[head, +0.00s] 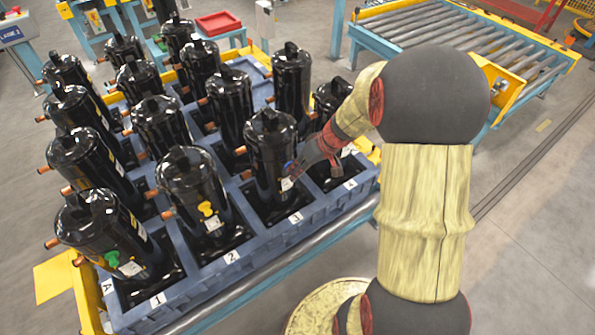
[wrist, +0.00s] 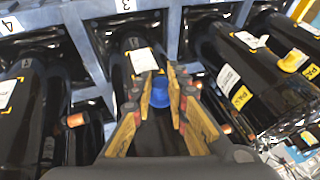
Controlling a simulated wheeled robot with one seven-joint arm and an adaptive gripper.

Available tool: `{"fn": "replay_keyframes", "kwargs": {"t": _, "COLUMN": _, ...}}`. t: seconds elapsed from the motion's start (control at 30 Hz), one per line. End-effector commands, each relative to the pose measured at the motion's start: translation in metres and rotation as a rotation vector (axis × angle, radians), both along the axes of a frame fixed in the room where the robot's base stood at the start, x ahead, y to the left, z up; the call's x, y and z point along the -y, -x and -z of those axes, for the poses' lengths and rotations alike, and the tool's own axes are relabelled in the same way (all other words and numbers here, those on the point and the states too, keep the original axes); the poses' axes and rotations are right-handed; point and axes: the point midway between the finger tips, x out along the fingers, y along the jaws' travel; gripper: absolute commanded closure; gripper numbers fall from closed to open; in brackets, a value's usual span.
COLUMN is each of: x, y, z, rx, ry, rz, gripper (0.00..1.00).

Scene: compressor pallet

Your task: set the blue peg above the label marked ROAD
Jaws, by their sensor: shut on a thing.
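My gripper (head: 294,168) is at the front of a black compressor (head: 270,140) in the column marked 3. It is shut on the blue peg (wrist: 160,92), which sits between the fingertips in the wrist view. The blue peg (head: 288,166) also shows small in the head view, close to the compressor's face. A white label (wrist: 144,60) is on that compressor beside the peg; its print is too small to read. In the head view this label (head: 287,184) is just below the peg. I cannot make out the word ROAD anywhere. Whether the peg touches the compressor is unclear.
A yellow peg (head: 206,208) and a green peg (head: 112,257) are on neighbouring front-row compressors, each near a white label. Several black compressors stand in a blue divided pallet (head: 258,256). Copper stubs stick out between them. A roller conveyor (head: 440,38) is behind.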

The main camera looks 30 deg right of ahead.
Motion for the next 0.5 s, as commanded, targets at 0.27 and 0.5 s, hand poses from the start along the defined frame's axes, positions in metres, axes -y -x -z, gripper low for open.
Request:
{"fn": "replay_keyframes", "kwargs": {"t": 0.27, "x": -0.0001, "y": -0.0014, "z": 0.0, "rx": 0.0, "ry": 0.0, "rz": -0.001, "gripper": 1.0}}
{"fn": "replay_keyframes", "kwargs": {"t": 0.5, "x": -0.0003, "y": -0.0047, "z": 0.0002, "rx": 0.0, "ry": 0.0, "rz": -0.001, "gripper": 1.0}}
